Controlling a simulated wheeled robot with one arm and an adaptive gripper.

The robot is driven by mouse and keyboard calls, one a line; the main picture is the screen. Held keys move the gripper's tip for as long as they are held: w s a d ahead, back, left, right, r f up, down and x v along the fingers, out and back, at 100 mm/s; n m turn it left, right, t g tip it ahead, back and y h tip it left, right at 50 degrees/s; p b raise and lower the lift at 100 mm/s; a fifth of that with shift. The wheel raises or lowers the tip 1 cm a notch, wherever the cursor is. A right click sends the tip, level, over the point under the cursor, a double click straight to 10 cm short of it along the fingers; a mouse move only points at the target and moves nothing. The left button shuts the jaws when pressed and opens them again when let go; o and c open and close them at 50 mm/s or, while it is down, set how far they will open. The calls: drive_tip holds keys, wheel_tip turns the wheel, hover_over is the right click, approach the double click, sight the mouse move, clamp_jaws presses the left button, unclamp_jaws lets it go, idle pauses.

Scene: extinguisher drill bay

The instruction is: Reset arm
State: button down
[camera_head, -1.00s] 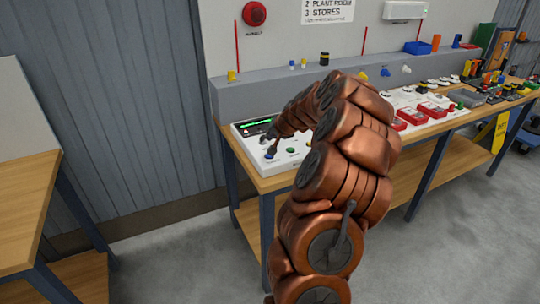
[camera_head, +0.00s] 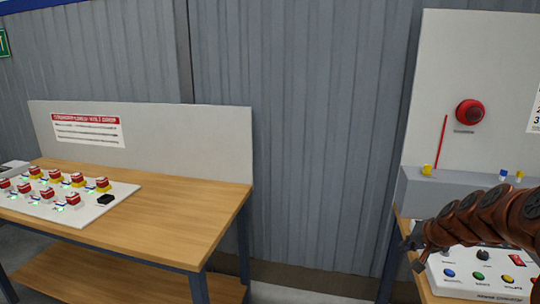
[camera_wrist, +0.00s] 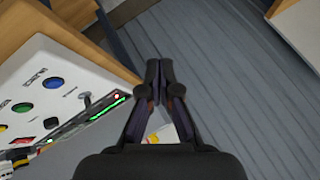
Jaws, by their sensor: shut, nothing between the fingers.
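My gripper (camera_head: 410,244) is at the end of my copper-coloured arm, which comes in from the right edge of the head view. It appears by the left end of a white control panel (camera_head: 462,287), seemingly above it. In the wrist view the two dark fingers (camera_wrist: 159,66) are together with nothing between them, pointing at the grey wall and floor area. The panel also shows at the left of the wrist view (camera_wrist: 60,65), with blue, green and yellow buttons, a small lever and a lit green strip. My arm hides part of the panel in the head view.
A wooden table (camera_head: 165,222) stands at the left with a white board of several red-and-yellow buttons (camera_head: 112,207). A grey corrugated wall (camera_head: 300,130) lies behind. A gap separates this table from the panel's bench. A red round alarm (camera_head: 469,113) hangs above the bench.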

drive_tip(key=s+a+r+n+g+y, duration=0.1)
drive_tip(key=s+a+n+g, duration=0.15)
drive_tip(key=s+a, duration=0.65)
drive_tip(key=s+a+n+g+y, duration=0.1)
drive_tip(key=s+a+n+g, duration=0.3)
drive_tip(key=a, duration=0.9)
drive_tip(key=s+a+f+g+h, duration=0.1)
drive_tip(key=s, duration=1.2)
drive_tip(key=s+a+f+n+g+h, duration=0.1)
drive_tip(key=s+a+g+h, duration=0.1)
drive_tip(key=s, duration=1.1)
drive_tip(key=shift+a, duration=0.3)
drive_tip(key=shift+d+n, duration=0.1)
drive_tip(key=shift+n, duration=0.15)
